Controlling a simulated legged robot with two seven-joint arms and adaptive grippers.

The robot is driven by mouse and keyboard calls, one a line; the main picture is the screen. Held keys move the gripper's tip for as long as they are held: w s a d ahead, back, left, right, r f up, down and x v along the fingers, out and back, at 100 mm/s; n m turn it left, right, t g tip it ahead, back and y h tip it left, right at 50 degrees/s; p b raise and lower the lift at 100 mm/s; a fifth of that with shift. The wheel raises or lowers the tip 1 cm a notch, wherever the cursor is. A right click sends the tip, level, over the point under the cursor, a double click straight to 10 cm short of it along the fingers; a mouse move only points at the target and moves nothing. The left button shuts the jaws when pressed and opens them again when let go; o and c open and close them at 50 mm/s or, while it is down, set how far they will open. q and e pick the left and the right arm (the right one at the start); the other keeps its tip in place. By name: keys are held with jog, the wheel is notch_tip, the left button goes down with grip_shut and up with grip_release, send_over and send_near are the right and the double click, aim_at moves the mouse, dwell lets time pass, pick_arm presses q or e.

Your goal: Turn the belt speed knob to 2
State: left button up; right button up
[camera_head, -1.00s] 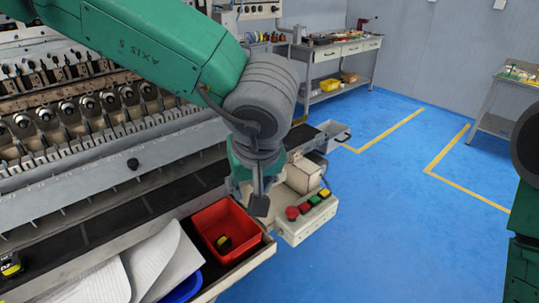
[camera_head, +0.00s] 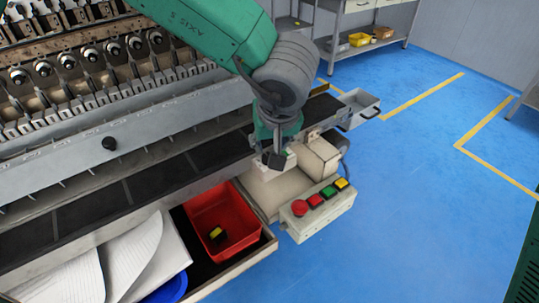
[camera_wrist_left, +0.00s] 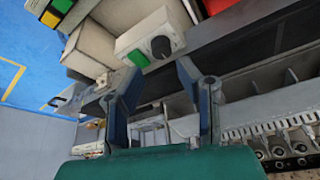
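In the left wrist view a dark round knob (camera_wrist_left: 160,46) sits on a small white control box (camera_wrist_left: 145,36), beside a green button (camera_wrist_left: 138,58). I take it for the belt speed knob; its scale is too small to read. My left gripper (camera_wrist_left: 158,76) is open and empty, its two fingers spread below the knob in that picture and apart from it. In the head view the left gripper (camera_head: 277,159) points down over the end of the belt, by the small white box (camera_head: 291,153). It hides the knob there. My right gripper is out of view.
A button box (camera_head: 318,208) with red, green and yellow buttons stands at the machine's front corner. A red bin (camera_head: 224,222) holding a yellow-black item is to its left. The dark belt (camera_head: 150,187) runs along the machine. Blue floor (camera_head: 430,220) at right is clear.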

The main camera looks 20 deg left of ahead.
aim_at(268, 155)
pick_arm(q)
jog(key=x, duration=0.6)
jog(key=shift+a+b, duration=0.1)
jog(key=shift+b, duration=0.25)
jog(key=shift+r, duration=0.15)
grip_shut()
